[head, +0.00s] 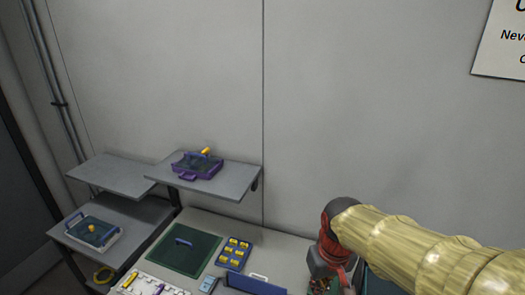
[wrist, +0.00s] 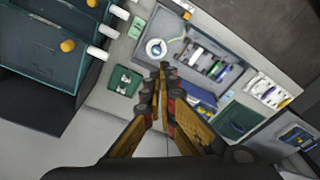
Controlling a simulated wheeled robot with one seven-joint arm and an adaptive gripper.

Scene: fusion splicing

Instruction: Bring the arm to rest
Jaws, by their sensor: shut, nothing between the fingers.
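My arm, in a ribbed yellow sleeve, reaches in from the lower right of the head view. Its red and dark wrist hangs over the right part of the bench, and the fingers are hardly visible there. In the wrist view my gripper (wrist: 163,72) is shut, its two yellow and dark fingers meeting at the tips with nothing between them. It is above the bench (wrist: 190,12) and apart from the things on it.
The bench bears a green mat (head: 184,250), a blue tray with yellow pieces (head: 234,254) and a blue bar-shaped thing (head: 256,285). A purple tray (head: 197,166) sits on a shelf. A teal drawer unit (wrist: 55,35) stands close by.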

